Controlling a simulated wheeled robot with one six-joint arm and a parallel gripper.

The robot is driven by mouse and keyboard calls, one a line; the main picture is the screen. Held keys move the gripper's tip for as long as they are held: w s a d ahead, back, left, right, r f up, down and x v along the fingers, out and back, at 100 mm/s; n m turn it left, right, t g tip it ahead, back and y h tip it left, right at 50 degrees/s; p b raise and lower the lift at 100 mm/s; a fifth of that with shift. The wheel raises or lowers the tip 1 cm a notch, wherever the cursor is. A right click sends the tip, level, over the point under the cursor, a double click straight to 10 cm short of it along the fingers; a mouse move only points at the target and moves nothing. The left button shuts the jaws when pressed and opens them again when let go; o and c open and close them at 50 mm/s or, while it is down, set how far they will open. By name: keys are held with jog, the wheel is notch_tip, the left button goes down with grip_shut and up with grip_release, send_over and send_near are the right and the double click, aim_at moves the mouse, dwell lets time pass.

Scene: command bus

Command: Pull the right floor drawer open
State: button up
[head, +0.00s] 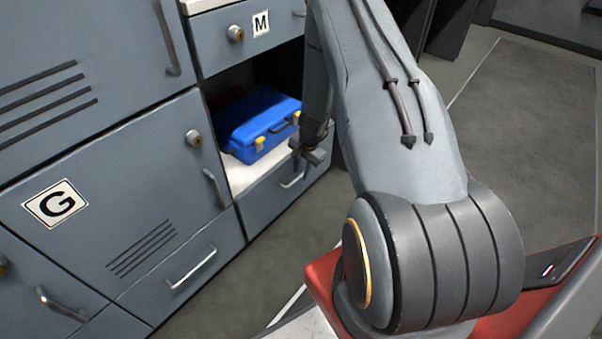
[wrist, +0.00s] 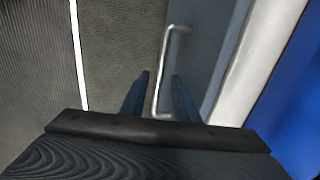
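The right floor drawer (head: 258,208) is a low grey front below the open shelf, and it looks flush with the cabinet. Its silver bar handle (head: 293,181) is partly close behind my gripper (head: 311,154) in the head view. In the wrist view the handle (wrist: 166,62) runs down between the two dark fingers of my gripper (wrist: 160,78), with the drawer front (wrist: 203,55) to its right. The fingers are apart, one on each side of the handle's lower part. I cannot tell whether they touch it.
A blue case (head: 258,122) with yellow latches sits on the shelf above the drawer. A cabinet door marked G (head: 110,190) and another floor drawer (head: 180,268) are to the left. The floor (head: 245,300) in front is clear. My arm covers much of the head view.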

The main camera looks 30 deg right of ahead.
jog(key=shift+f, duration=0.35)
grip_shut()
